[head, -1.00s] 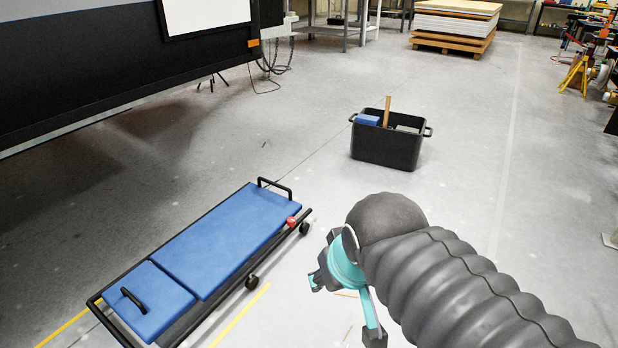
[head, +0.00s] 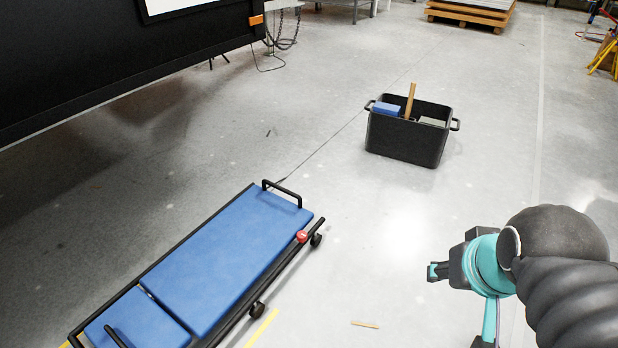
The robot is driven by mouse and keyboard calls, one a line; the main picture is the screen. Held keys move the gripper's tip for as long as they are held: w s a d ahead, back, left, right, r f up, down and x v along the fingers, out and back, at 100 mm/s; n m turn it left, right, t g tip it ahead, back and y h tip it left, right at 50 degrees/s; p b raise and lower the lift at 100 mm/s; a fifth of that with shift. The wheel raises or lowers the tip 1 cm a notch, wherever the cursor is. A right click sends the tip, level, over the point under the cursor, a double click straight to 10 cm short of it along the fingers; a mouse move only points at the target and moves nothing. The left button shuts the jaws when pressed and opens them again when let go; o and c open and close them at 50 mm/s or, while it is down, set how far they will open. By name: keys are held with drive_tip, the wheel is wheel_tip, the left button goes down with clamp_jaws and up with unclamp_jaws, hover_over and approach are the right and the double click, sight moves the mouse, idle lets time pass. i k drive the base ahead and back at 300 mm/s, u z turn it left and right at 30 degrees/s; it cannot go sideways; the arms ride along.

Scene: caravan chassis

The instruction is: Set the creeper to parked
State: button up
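The creeper (head: 223,262) is a low blue padded board on a black frame with castors, lying on the floor at the lower left of the head view. A black bar handle (head: 282,190) stands at its far end, and a second black handle (head: 115,337) sits on the headrest pad at the near end. A red knob (head: 302,236) is on its right rail near the far castor. Yellow floor lines (head: 262,328) show beside its near end. My gripper (head: 440,271) is at the right, well apart from the creeper; its fingers are small and partly turned away.
A black tub (head: 408,144) with a blue block and a wooden handle stands beyond the creeper. A dark caravan side (head: 110,75) overhangs at the upper left. A small wooden strip (head: 365,324) lies on the floor. The floor between creeper and gripper is otherwise clear.

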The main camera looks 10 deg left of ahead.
sight(203, 277)
drive_tip(key=u, duration=0.35)
drive_tip(key=i, duration=0.85)
drive_tip(key=u, duration=0.65)
